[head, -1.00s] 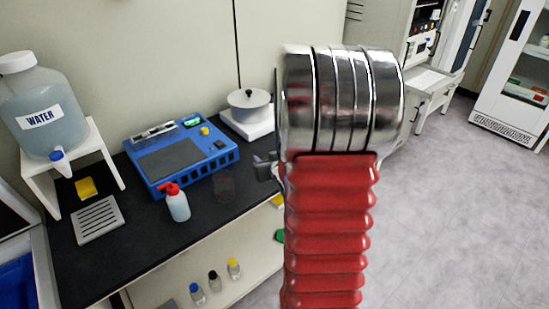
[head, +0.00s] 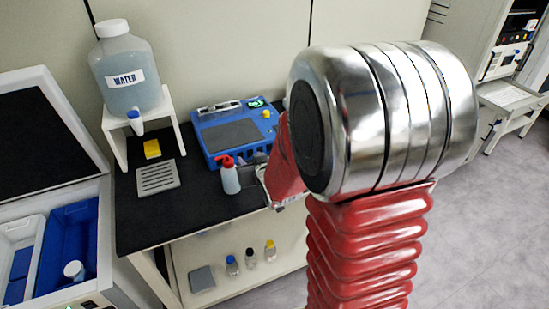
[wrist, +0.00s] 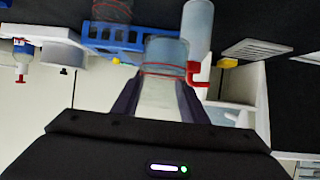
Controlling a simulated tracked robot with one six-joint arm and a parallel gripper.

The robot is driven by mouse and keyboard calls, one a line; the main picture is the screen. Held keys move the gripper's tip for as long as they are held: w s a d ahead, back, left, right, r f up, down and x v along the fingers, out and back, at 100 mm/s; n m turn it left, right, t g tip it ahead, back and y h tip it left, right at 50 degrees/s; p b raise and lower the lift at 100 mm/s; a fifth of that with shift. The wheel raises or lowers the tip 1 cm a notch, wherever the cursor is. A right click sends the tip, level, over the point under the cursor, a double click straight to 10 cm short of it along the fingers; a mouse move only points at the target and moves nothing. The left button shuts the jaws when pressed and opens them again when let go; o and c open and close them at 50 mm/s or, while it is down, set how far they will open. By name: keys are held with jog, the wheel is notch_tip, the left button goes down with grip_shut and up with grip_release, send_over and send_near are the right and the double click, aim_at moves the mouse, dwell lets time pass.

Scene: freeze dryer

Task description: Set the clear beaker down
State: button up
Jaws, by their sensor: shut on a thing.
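The clear beaker (wrist: 166,52) is between the two dark fingers of my gripper (wrist: 158,88) in the wrist view. My gripper is shut on it. Thin reddish lines show on the beaker. In the head view my gripper (head: 259,172) is over the black bench top (head: 190,207), near its right part, partly behind my red arm. The beaker is too faint there to make out clearly. I cannot tell whether its base touches the bench.
A white bottle with a red cap (head: 230,180) stands close left of my gripper. A blue device (head: 225,140) is behind. A water tank (head: 125,75) on a white stand, a yellow block (head: 152,149) and a slotted grey tray (head: 157,177) are left. The front-left bench top is clear.

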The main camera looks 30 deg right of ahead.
jog(key=w+a+n+y, duration=0.2)
jog(key=w+a, duration=0.1)
jog(key=a, duration=1)
jog(key=shift+w+a+r, duration=0.3)
jog(key=shift+r, duration=0.15)
jog(key=shift+s+a, duration=0.1)
